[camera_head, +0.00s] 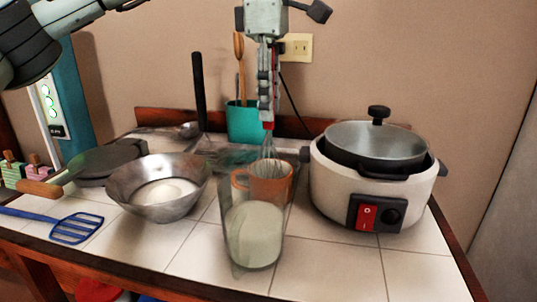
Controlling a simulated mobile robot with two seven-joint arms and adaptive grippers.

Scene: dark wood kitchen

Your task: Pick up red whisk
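The red whisk (268,126) stands upright near the middle of the counter, with its wires pointing down. Its wires reach down to the orange mug (278,187) behind the tall glass; whether they are in the mug or in front of it is unclear. My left gripper (267,112) points down from above and is at the whisk's handle, covering most of it; red shows along and below the fingers. I see the fingers edge-on, so their opening and any grip on the handle cannot be told. My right gripper is out of view.
A tall glass of white powder (253,235) stands in front of the mug. A teal utensil holder (240,122) is behind. A white cooker (335,185) is on the right, a metal bowl (130,182) on the left. The front right tiles are clear.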

